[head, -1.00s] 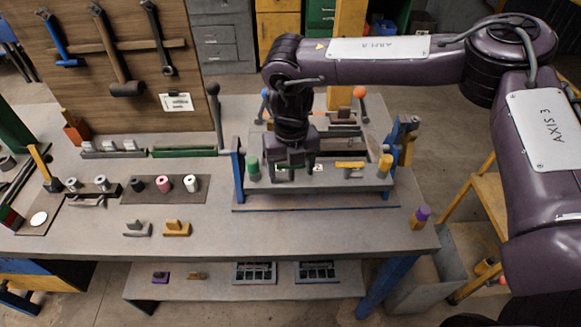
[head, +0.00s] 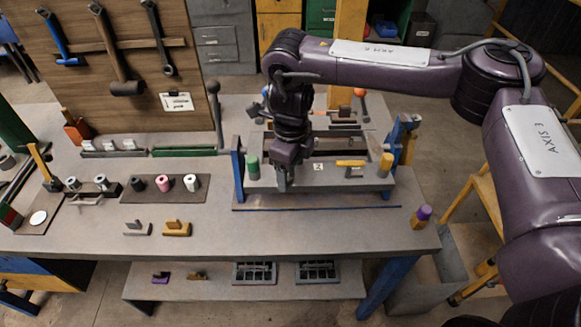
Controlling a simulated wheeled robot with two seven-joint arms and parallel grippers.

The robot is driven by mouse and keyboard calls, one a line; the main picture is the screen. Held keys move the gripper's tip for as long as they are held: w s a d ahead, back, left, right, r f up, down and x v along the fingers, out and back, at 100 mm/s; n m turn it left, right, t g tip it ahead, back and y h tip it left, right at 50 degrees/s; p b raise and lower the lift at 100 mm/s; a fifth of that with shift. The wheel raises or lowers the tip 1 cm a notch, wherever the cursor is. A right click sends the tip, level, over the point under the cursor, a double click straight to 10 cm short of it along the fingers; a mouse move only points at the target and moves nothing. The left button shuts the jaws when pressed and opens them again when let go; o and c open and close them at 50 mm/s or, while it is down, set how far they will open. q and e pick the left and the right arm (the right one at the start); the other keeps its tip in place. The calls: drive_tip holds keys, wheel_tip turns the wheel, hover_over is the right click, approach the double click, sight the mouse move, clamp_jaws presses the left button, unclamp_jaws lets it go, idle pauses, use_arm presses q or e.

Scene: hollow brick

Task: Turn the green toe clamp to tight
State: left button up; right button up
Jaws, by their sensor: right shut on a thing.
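My right gripper (head: 282,183) points down over the front left part of the blue-framed fixture (head: 375,183). Its fingers are closed, seen nearly edge-on, and the wrist covers what they hold. The green toe clamp is hidden behind the gripper; the grip appears to be on it, but its angle cannot be told. A green cylinder (head: 253,167) stands upright left of the gripper on the fixture's front left corner. A yellow toe clamp (head: 351,163) lies crosswise to the right, apart from the gripper. My left gripper is not in view.
A yellow cylinder (head: 386,162) stands at the fixture's front right. A lever with an orange ball (head: 360,92) rises behind. A purple-topped block (head: 422,215) stands at the bench's right edge. The bench front (head: 285,228) is mostly clear.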

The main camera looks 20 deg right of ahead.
drive_tip(key=n, duration=0.4)
drive_tip(key=shift+w+d+r, duration=0.1)
drive_tip(key=shift+w+r, duration=0.1)
drive_tip(key=shift+r, duration=0.05)
drive_tip(key=shift+n+p, duration=0.35)
drive_tip(key=shift+n, duration=1.35)
drive_tip(key=o, duration=0.7)
drive_tip(key=shift+w, duration=0.1)
drive_tip(key=shift+o, duration=0.2)
drive_tip(key=shift+f, duration=0.15)
wheel_tip(320, 180, up, 8)
drive_tip(key=shift+f, duration=0.15)
